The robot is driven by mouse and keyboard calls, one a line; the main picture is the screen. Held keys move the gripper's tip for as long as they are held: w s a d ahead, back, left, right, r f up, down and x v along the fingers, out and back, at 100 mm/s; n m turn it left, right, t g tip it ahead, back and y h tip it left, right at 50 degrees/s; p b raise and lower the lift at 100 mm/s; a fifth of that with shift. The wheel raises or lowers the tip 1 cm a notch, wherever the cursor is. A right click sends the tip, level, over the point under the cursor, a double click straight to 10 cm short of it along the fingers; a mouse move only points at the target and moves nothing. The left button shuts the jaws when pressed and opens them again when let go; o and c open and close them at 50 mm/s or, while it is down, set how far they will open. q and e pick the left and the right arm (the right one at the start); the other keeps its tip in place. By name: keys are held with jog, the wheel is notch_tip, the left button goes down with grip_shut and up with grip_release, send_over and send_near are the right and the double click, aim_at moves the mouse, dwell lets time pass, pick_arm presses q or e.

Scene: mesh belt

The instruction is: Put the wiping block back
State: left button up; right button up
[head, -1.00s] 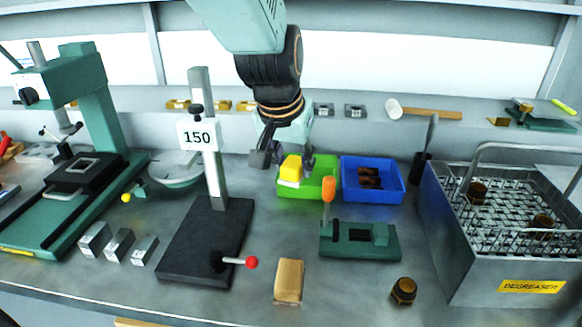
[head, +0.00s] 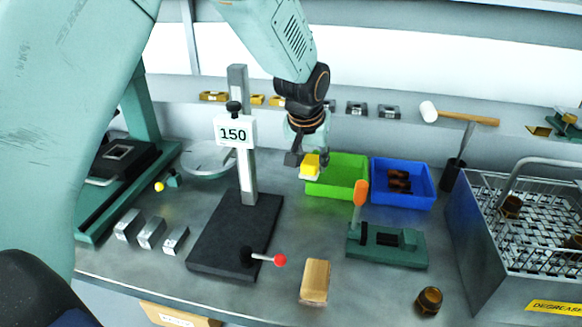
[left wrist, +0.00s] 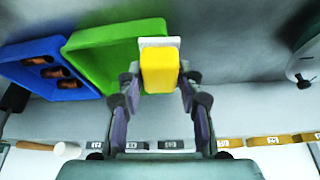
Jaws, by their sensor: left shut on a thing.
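The wiping block (head: 310,165) is yellow with a white face. My left gripper (head: 308,160) is shut on it at the left edge of the green bin (head: 345,190). In the left wrist view, the block (left wrist: 159,70) sits between the two fingers of the left gripper (left wrist: 160,80), its white face pointing away from the wrist. There it overlaps the side of the green bin (left wrist: 100,55). I cannot tell how high it is above the bench. The inside of the green bin that shows looks empty. My right gripper is not in view.
A blue bin (head: 415,200) with brown parts stands right of the green one. A post stand with a 150 sign (head: 247,180) is close on the left. A green fixture with an orange handle (head: 388,248), a tan block (head: 315,282) and a degreaser basket (head: 480,245) stand nearer.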

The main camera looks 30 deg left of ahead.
pick_arm(q)
jog(key=w+a+r+n+y, duration=0.2)
jog(key=w+a+r+n, duration=0.25)
jog(key=w+a, duration=0.2)
jog(key=n, duration=0.1)
send_over(290, 171)
jog(key=shift+g, duration=0.4)
notch_tip(290, 171, down, 6)
jog(key=shift+w+a+f, duration=0.1)
jog(key=shift+w+f, duration=0.05)
jog(key=shift+f, duration=0.05)
jog(key=shift+s+d+f+b, duration=0.1)
jog(key=shift+s+f+b, duration=0.05)
jog(key=shift+f, duration=0.5)
jog(key=shift+s+d+f+b, duration=0.1)
jog(key=shift+f+b, duration=0.05)
jog(key=shift+f, duration=0.75)
jog(key=shift+w+a+f, duration=0.15)
jog(key=shift+w, duration=0.1)
jog(key=shift+f, duration=0.15)
jog(key=o, duration=0.8)
jog(key=shift+s, duration=0.2)
jog(key=shift+o, duration=1.1)
jog(key=shift+w, duration=0.15)
